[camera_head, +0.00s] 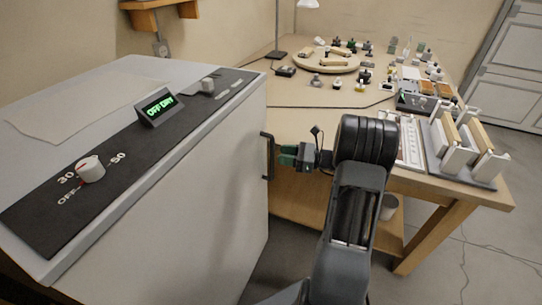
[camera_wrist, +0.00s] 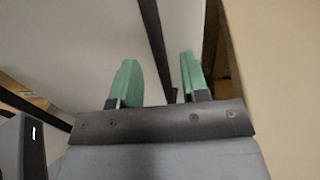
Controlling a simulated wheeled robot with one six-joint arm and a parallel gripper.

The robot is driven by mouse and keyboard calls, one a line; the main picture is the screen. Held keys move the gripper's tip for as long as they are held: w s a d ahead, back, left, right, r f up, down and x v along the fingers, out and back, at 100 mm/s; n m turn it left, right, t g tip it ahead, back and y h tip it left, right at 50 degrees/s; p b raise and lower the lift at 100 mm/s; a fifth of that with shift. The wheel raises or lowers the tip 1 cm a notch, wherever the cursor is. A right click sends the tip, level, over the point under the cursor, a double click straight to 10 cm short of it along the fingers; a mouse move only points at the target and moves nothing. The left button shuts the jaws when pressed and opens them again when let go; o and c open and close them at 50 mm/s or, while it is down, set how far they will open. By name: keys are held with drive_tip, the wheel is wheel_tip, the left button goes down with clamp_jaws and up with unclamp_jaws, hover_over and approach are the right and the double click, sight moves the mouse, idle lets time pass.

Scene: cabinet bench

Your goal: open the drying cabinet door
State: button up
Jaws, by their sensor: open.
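The drying cabinet (camera_head: 180,215) is a pale grey box filling the left of the head view. Its door face looks shut, with no gap visible. A dark upright bar handle (camera_head: 269,158) is at the right edge of that face. My gripper (camera_head: 287,155), with green fingertips, is just right of the handle. In the wrist view my gripper (camera_wrist: 159,75) is open, its fingers apart. A dark bar (camera_wrist: 155,45), apparently the handle, runs between them in the picture. I see no contact, and cannot tell whether the bar is at fingertip depth.
The cabinet's sloping top has a knob (camera_head: 90,168) and a lit green display (camera_head: 158,106). A wooden bench (camera_head: 300,122) with many small items and racks stands behind and right of my arm. A grey bin (camera_head: 389,208) is under it. Floor is clear at lower right.

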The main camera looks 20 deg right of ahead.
drive_tip(key=shift+x, duration=2.3)
drive_tip(key=shift+c, duration=0.2)
drive_tip(key=shift+s, duration=0.1)
clamp_jaws()
